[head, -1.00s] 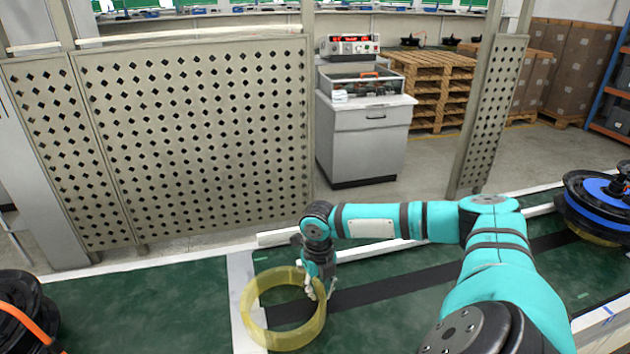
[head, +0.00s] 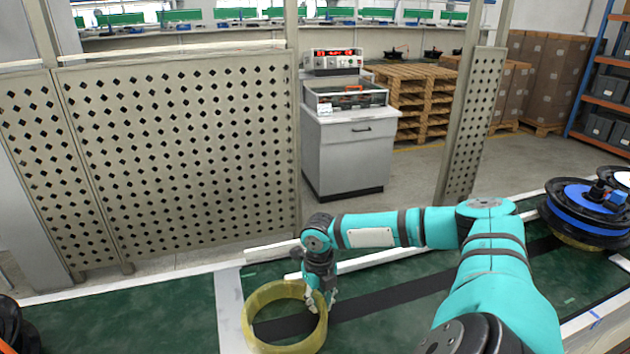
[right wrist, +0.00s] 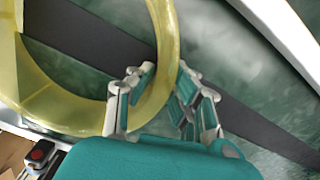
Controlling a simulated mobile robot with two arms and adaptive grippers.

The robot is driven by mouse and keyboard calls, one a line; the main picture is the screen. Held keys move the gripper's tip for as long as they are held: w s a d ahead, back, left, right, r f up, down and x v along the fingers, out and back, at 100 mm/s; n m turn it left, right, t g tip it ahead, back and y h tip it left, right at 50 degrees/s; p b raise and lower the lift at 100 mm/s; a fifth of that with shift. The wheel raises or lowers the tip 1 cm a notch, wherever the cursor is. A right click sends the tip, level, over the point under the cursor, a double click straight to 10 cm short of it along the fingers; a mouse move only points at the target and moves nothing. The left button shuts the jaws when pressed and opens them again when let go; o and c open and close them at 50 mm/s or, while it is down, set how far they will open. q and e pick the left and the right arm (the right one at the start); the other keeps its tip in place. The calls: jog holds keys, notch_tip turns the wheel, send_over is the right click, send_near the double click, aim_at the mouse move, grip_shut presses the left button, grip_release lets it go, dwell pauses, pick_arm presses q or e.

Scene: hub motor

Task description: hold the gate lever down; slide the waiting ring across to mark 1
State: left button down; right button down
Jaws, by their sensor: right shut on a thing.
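The yellow translucent ring (head: 285,346) lies on the green surface at the bottom centre of the head view, over a dark stripe. It also shows large in the right wrist view (right wrist: 165,40). My right gripper (head: 328,297) is at the ring's right side. In the right wrist view its fingers (right wrist: 165,88) stand on either side of the ring wall and are shut on it. My left gripper is out of view. I cannot make out the gate lever or a mark 1 label.
A pale cross strip (head: 229,310) runs just left of the ring. The dark stripe (head: 400,298) runs right toward a black and blue wheel hub (head: 585,212). A small black part with a red top (right wrist: 40,155) shows in the right wrist view. A perforated fence (head: 180,150) stands behind.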

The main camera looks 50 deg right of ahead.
jog(key=shift+d, duration=0.1)
jog(key=shift+s+d, duration=0.3)
jog(key=shift+d, duration=0.15)
jog(key=c, duration=1.2)
grip_release()
jog(key=shift+r, duration=4.55)
pick_arm(q)
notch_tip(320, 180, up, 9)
jog(key=p, duration=1)
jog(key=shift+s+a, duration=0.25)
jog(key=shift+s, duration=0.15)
pick_arm(e)
notch_tip(320, 180, up, 10)
jog(key=shift+f, duration=0.15)
